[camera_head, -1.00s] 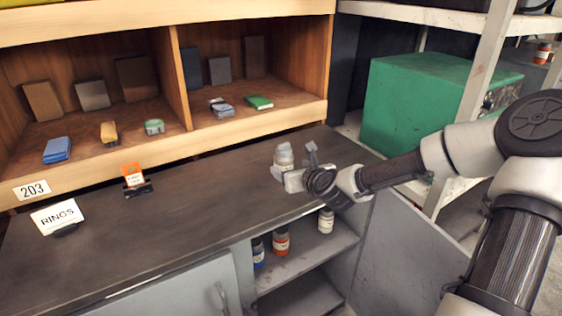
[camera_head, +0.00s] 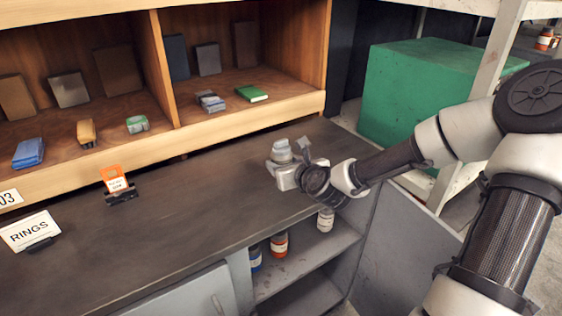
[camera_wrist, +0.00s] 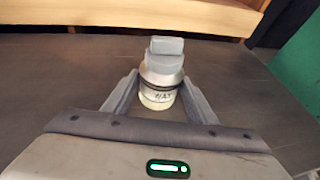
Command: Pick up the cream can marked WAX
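A can (camera_wrist: 158,97) with a cream lower body, dark marks that seem to read WAX and a grey top with a block-shaped knob stands upright in the wrist view. It also shows on the dark counter in the head view (camera_head: 282,152), partly hidden by my gripper. My gripper (camera_wrist: 160,80) is open, with one finger on each side of the can. The fingertips are very close to the can's sides; I cannot tell whether they touch it.
A wooden shelf (camera_head: 225,117) with several small blocks stands behind the counter (camera_head: 190,212). Below are an orange can (camera_head: 279,244) and a white can (camera_head: 325,220). A green box (camera_head: 425,85) is at right.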

